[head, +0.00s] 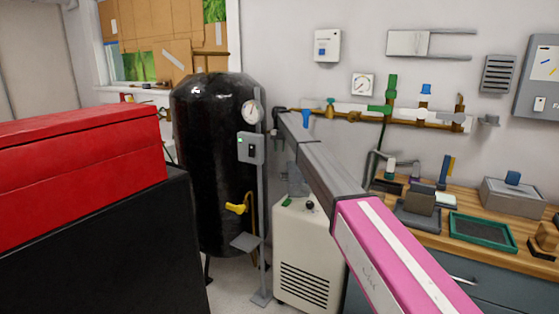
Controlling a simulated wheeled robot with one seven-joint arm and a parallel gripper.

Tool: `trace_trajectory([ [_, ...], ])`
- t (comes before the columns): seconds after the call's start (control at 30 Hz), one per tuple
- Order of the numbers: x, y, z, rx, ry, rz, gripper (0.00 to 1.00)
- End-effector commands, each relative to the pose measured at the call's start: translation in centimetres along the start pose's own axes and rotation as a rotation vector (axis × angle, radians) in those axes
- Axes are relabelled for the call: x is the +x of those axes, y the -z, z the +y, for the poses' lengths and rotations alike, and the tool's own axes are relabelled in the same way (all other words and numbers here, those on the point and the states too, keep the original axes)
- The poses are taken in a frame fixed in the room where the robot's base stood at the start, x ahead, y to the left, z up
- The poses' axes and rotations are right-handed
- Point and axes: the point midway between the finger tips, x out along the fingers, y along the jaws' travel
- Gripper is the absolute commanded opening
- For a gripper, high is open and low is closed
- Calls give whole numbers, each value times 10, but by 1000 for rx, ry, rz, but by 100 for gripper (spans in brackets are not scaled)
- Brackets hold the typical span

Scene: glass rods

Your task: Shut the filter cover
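No part is clearly recognizable as the filter cover. A cream floor unit (305,262) with a slatted vent on its front stands at the lower middle, with a green piece and a dark knob on top. A small grey upright piece (297,181) shows behind its top, partly hidden by a long grey and pink beam that looks like my arm. I cannot tell whether this piece is a cover. My gripper cannot be made out.
A black tank (212,170) with a gauge stands left of the cream unit. A red chest (75,155) on a black cabinet blocks the left. A wooden workbench (415,240) at right holds a green tray (482,231) and a grey box (513,198). Pipes run along the wall.

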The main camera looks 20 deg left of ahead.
Motion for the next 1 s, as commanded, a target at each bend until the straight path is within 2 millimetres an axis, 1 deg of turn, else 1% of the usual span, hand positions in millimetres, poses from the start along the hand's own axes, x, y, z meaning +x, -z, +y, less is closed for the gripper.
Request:
trace_trajectory([
  [0.13, -1, 4, 1, 104, 6, -9, 38],
  [0.27, 2, 11, 2, 311, 14, -31, 38],
  [0.67, 10, 34, 8, 1139, -1, -134, 38],
  [1.0, 16, 53, 12, 1849, -88, -224, 38],
])
